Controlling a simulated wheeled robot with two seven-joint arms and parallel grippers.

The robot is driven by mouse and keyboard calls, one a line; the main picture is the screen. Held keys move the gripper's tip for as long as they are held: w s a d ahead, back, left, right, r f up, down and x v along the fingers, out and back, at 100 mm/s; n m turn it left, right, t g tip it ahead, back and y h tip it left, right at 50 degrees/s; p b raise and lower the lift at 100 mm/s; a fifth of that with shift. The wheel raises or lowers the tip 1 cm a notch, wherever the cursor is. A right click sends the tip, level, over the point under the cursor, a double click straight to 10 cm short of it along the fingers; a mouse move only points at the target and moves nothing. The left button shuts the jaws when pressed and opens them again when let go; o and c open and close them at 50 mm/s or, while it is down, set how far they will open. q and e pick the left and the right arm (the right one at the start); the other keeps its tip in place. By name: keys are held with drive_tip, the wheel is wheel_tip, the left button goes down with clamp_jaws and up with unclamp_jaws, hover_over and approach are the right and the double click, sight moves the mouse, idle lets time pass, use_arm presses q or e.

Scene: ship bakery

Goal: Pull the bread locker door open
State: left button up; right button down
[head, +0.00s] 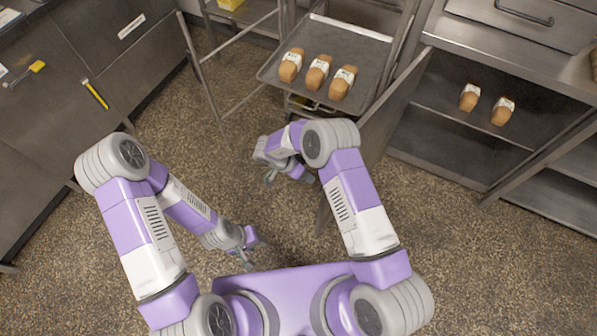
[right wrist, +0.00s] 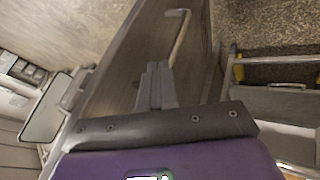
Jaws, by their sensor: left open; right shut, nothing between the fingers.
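The bread locker (head: 455,140) at the right stands open, with two loaves (head: 469,97) on its inner shelf. Its grey metal door (head: 392,108) is swung well out from the opening; my right arm hides part of it. In the right wrist view the door panel (right wrist: 135,60) shows with a bar handle (right wrist: 183,35). My right gripper (head: 271,178) is on the outer side of the door. Its fingers (right wrist: 155,85) are shut and empty beside the panel and short of the handle; contact is unclear. My left gripper (head: 246,258) is open and empty, low above the floor.
A rack with a tray (head: 340,45) holding three loaves (head: 318,72) stands just beyond the door. Grey cabinets (head: 110,50) line the left, with a yellow-handled tool (head: 95,93) showing there. Speckled floor (head: 190,120) lies clear between the cabinets and my arms.

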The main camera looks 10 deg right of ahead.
use_arm(q)
drive_tip(key=shift+f+b, duration=0.35)
drive_tip(key=shift+f, duration=0.2)
use_arm(e)
drive_tip(key=shift+s+d+f, duration=0.2)
drive_tip(key=shift+s+d, duration=0.55)
drive_tip(key=shift+d, duration=0.05)
drive_tip(key=shift+s+d+f, duration=0.15)
drive_tip(key=shift+s+d, duration=0.55)
drive_tip(key=shift+d, duration=0.1)
